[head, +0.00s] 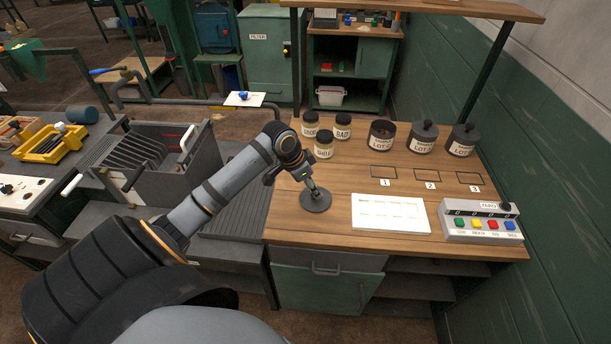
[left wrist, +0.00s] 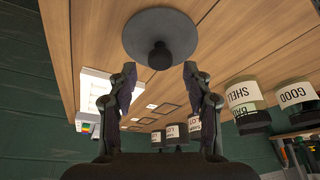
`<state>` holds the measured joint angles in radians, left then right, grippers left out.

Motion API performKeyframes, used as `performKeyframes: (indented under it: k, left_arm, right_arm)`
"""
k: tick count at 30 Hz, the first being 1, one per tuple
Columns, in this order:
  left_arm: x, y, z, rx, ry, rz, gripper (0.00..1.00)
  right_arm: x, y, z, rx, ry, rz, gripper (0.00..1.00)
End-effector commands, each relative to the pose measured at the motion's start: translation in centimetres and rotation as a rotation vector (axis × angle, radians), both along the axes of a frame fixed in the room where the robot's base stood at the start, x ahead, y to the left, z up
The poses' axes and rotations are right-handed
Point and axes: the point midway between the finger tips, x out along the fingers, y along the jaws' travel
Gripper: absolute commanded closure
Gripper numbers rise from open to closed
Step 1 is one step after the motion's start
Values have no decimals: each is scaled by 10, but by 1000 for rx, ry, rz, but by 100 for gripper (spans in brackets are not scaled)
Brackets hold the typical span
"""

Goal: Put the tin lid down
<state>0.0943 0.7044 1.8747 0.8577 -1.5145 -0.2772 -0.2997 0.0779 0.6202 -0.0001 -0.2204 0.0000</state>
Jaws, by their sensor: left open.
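The tin lid (head: 316,202) is a dark grey disc with a knob. It lies knob up on the wooden bench top (head: 345,178), near its left edge. My left gripper (head: 311,186) is just above it; in the left wrist view its two fingers (left wrist: 160,76) are spread apart. The lid (left wrist: 160,28) shows just beyond the fingertips there, its knob between them in line and apparently untouched. An open tin (head: 381,136) without a lid stands at the back of the bench. My right gripper is out of view.
Two lidded tins (head: 422,138) (head: 462,141) stand right of the open tin. Three labelled jars (head: 324,145) (head: 310,124) (head: 342,127) stand behind the lid. A white board (head: 390,214) and a button box (head: 481,223) lie to the right. Marked squares 1 to 3 are empty.

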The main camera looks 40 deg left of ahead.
Motion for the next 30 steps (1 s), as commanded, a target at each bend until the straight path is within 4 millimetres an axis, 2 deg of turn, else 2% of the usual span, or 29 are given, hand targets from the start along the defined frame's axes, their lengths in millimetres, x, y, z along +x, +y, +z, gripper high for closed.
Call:
performKeyframes:
  k: [3, 6, 12, 18, 30]
  left_arm:
    - [-10, 9, 28, 12, -1, -1, 50]
    - [-18, 13, 49, 11, 0, -1, 50]
    - [-27, 17, 74, 7, 1, 0, 50]
    - [-30, 17, 83, 1, 0, 0, 50]
    - [-30, 17, 84, 0, 0, 1, 50]
  right_arm:
    - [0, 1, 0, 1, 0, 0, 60]
    - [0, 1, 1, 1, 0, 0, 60]
    - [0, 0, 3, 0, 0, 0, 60]
    - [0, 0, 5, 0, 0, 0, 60]
    - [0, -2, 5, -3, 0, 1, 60]
